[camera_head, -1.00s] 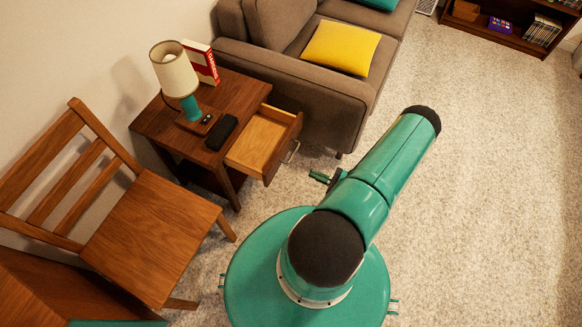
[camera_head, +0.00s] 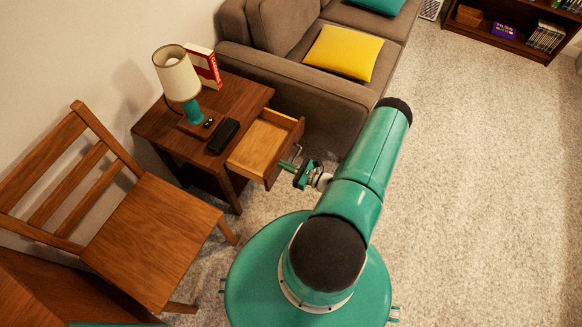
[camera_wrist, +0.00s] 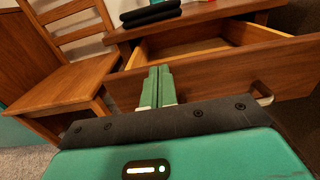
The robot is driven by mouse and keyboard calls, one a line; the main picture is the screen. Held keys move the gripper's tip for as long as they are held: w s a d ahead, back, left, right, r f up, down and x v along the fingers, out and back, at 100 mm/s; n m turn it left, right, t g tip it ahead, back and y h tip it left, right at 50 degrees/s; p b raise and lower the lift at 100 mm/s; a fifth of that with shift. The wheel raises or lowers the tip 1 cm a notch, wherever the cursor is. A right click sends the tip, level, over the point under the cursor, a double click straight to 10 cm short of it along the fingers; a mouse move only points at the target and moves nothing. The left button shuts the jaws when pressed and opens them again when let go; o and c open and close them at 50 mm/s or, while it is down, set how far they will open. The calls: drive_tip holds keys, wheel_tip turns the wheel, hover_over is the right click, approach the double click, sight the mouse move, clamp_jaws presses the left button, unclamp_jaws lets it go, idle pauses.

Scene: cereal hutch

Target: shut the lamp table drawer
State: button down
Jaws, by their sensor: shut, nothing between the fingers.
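The lamp table (camera_head: 160,124) stands against the wall with its drawer (camera_head: 262,146) pulled out and empty. My gripper (camera_head: 290,162) is just in front of the drawer front, near the handle. In the wrist view my gripper (camera_wrist: 157,80) has its two green fingers together, with nothing between them, pointing at the drawer front (camera_wrist: 215,75). I cannot tell whether the fingertips touch the wood.
On the table stand a lamp (camera_head: 178,78), a red and white box (camera_head: 204,66) and a black case (camera_head: 224,136). A wooden chair (camera_head: 150,235) is at the left. The grey sofa (camera_head: 318,100) with a yellow cushion (camera_head: 343,52) is close behind the drawer. Carpet (camera_head: 490,180) is clear at right.

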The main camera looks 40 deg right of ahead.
drive_tip(key=x, duration=1.5)
drive_tip(key=shift+s, duration=0.1)
